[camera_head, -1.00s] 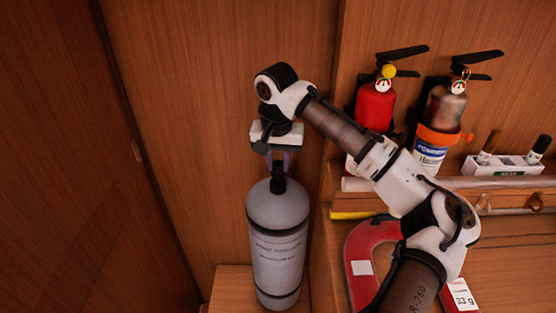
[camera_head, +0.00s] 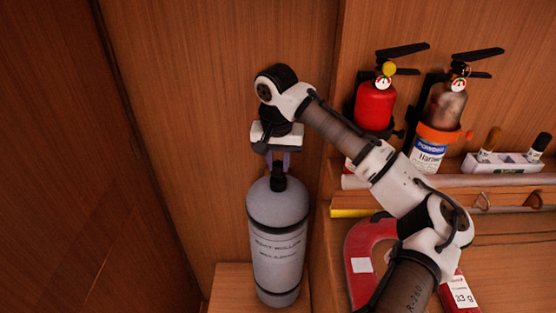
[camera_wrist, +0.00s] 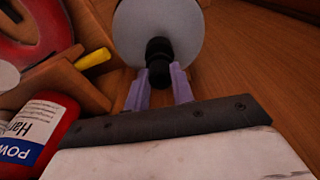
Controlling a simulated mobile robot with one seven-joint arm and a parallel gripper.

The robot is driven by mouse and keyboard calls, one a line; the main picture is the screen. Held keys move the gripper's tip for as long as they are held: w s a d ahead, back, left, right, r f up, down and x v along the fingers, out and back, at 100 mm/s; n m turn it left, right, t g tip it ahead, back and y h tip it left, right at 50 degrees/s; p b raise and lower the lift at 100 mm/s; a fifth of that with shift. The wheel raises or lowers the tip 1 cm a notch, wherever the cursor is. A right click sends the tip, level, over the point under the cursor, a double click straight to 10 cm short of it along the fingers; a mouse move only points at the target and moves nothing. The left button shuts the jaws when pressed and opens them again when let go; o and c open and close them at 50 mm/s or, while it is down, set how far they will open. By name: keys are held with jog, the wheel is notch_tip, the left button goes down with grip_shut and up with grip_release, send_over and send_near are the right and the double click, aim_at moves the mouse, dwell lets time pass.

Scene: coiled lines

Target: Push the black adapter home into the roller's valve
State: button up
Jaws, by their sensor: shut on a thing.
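The roller (camera_head: 278,235) is a grey cylinder with dark lettering, standing upright on a wooden ledge at lower centre in the head view. Its rounded grey end also shows in the wrist view (camera_wrist: 185,22). The black adapter (camera_head: 278,183) is at the top of the roller, in line with it. In the wrist view the adapter (camera_wrist: 158,50) lies between the two pale purple fingers of my gripper (camera_wrist: 158,82), which are shut on it. My gripper (camera_head: 278,162) points down from above the roller. The valve opening is hidden, so I cannot tell how deep the adapter sits.
A wooden wall stands close behind the roller. To the right are a red extinguisher (camera_head: 375,105), a second extinguisher (camera_head: 444,105), a white marker holder (camera_head: 503,163) and a red horseshoe-shaped thing (camera_head: 358,250). A yellow-ended bar (camera_head: 350,213) lies near the roller.

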jog(key=shift+f+b, duration=0.45)
jog(key=shift+f, duration=0.55)
jog(key=o, duration=1.4)
jog(key=shift+c, duration=0.2)
notch_tip(320, 180, up, 3)
jog(key=shift+r+p, duration=0.1)
jog(key=shift+p, duration=0.95)
jog(key=shift+r, duration=0.9)
